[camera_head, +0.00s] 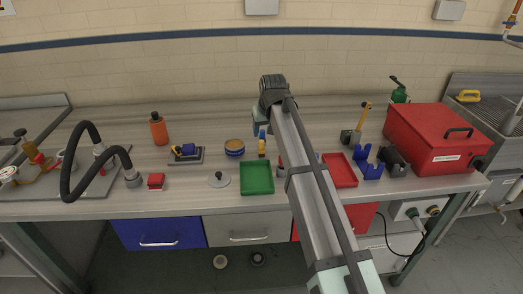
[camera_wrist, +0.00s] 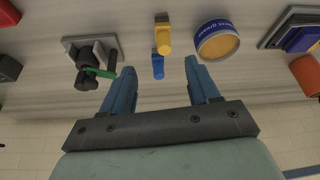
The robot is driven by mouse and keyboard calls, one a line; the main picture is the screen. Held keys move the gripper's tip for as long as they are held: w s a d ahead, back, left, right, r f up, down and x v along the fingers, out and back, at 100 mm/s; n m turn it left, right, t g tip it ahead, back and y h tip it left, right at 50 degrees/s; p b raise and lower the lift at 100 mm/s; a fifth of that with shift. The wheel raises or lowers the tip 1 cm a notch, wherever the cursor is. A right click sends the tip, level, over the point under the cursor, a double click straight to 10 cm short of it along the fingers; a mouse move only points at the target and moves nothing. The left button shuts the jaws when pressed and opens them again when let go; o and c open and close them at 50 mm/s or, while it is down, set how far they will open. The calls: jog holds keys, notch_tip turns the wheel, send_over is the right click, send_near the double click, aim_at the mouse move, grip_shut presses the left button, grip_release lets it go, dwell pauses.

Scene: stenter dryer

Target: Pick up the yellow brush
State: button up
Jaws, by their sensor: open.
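A slim yellow-and-blue tool (camera_head: 262,148) lies on the bench just right of a blue-rimmed tin; in the wrist view its yellow part (camera_wrist: 163,40) is ahead of my fingers. A blue piece (camera_wrist: 158,70) shows between my fingertips; I cannot tell whether it belongs to the same tool. A yellow, handle-shaped object (camera_head: 468,96) sits at the sink on the far right. I cannot tell for certain which one is the brush. My gripper (camera_head: 260,122) is open above the back of the bench; its blue fingers (camera_wrist: 160,67) hold nothing.
The blue-rimmed tin (camera_wrist: 218,42) and a grey plate with a dark fitting (camera_wrist: 92,62) flank the yellow tool. Nearby are a green tray (camera_head: 257,178), a red tray (camera_head: 340,170) and a red toolbox (camera_head: 435,138). An orange bottle (camera_head: 158,129) stands left.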

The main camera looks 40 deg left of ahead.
aim_at(261, 146)
jog(key=x, duration=1.1)
jog(key=shift+s+a+f, duration=0.15)
jog(key=shift+s, duration=0.1)
jog(key=shift+c, duration=0.3)
jog(key=c, duration=1)
